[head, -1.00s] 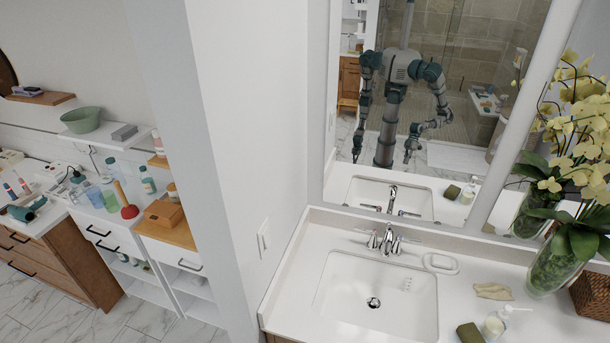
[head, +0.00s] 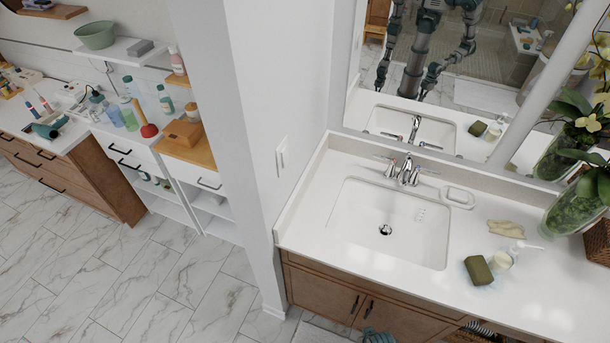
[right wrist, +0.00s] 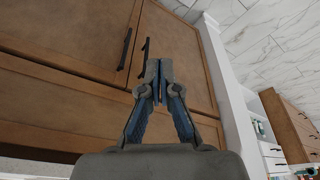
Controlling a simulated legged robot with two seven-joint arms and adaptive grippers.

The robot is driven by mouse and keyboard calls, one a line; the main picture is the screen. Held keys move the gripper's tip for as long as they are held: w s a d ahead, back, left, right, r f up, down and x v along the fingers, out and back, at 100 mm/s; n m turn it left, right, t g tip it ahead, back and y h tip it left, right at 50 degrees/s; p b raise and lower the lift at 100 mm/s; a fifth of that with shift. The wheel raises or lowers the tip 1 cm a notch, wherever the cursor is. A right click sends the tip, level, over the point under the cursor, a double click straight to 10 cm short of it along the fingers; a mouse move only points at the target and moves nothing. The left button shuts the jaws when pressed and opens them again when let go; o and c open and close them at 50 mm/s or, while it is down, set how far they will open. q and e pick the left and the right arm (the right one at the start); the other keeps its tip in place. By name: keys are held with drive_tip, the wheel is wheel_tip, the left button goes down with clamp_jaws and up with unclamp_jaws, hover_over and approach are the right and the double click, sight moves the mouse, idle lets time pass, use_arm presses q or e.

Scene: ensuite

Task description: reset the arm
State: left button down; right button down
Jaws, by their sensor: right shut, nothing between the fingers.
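My right gripper (right wrist: 160,68) shows in the right wrist view, with its two fingertips together and nothing between them. It is in front of the brown vanity cabinet (right wrist: 60,85), close to the dark door handles (right wrist: 143,58). I cannot tell whether it touches them. In the head view only a small teal piece of my arm shows at the bottom edge, below the cabinet handles (head: 355,303). My left gripper is not directly in view. The mirror (head: 480,80) reflects parts of both my arms, too small to read the jaws.
The white counter (head: 400,270) holds a sink (head: 390,225), faucet (head: 406,170), green sponge (head: 478,270), soap bottle (head: 505,258) and plant vase (head: 575,215). A wall corner (head: 250,180) separates it from left-hand shelves and drawers. The marble floor (head: 120,280) at left is clear.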

drive_tip(key=s+f+g+b, duration=0.15)
drive_tip(key=s+f, duration=0.25)
drive_tip(key=f, duration=0.8)
drive_tip(key=s+f+t+b, duration=0.1)
drive_tip(key=s+f+b, duration=0.25)
drive_tip(key=f, duration=0.75)
drive_tip(key=s+d+f+g+b, duration=0.1)
drive_tip(key=s+d+f+b, duration=0.1)
drive_tip(key=s+f, duration=1)
drive_tip(key=shift+s+d, duration=0.7)
